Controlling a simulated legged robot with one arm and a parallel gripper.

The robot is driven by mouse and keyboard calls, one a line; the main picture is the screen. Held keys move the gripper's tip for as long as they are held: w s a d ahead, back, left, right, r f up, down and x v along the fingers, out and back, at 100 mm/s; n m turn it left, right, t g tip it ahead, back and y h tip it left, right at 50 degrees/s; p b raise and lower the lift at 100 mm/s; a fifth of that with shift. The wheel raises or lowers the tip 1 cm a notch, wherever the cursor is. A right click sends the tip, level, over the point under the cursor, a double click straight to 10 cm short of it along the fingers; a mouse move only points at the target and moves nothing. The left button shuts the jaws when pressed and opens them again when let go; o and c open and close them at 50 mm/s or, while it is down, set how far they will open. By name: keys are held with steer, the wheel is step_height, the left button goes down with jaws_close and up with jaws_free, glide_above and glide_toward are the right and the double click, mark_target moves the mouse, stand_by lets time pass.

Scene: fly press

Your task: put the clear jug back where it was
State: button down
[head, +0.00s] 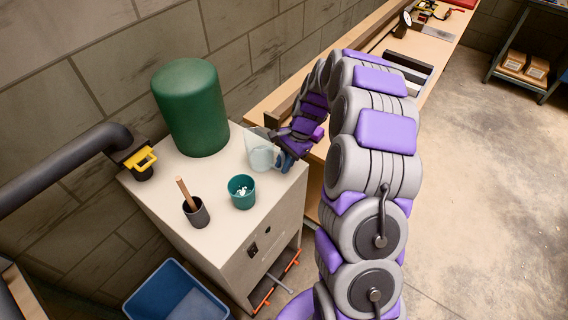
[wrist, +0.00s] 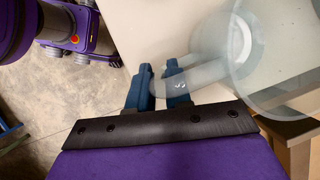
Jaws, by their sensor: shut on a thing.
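The clear jug (head: 260,152) is at the right rear edge of the pale cabinet top in the head view. It also fills the upper right of the wrist view (wrist: 245,50), where its handle runs between the blue fingers. My gripper (head: 286,160) is shut on the jug's handle, and its fingers also show in the wrist view (wrist: 162,86). The jug looks about upright in the head view. I cannot tell whether its base touches the cabinet top.
The cabinet top (head: 222,180) also holds a green cylinder (head: 190,108), a teal cup (head: 242,191) with white bits inside, and a dark pot (head: 196,212) with a wooden handle. A yellow-handled fitting (head: 142,160) is at its left. A blue bin (head: 176,294) stands below. A wooden bench (head: 290,92) runs behind.

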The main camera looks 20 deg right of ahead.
steer(key=shift+a+r, duration=0.1)
steer(key=shift+a, duration=0.2)
steer(key=c, duration=1.4)
jaws_free()
steer(key=shift+a, duration=0.45)
steer(key=o, duration=0.3)
steer(key=shift+o, duration=0.2)
steer(key=shift+d, duration=0.5)
steer(key=shift+d+r, duration=0.15)
steer(key=p+v, duration=0.3)
steer(key=v, duration=0.9)
steer(key=s+a+r+n, duration=0.3)
steer(key=s+a+r, duration=0.2)
steer(key=s+a, duration=0.15)
steer(key=s+a+r+n+h, duration=0.1)
steer(key=s+n, duration=0.4)
steer(key=s, duration=1)
steer(key=s+a+r+n+h, duration=0.2)
steer(key=s+n, duration=0.3)
steer(key=s, duration=1.1)
steer(key=shift+g+h, duration=0.4)
steer(key=shift+h, duration=0.4)
steer(key=shift+w+r, duration=0.1)
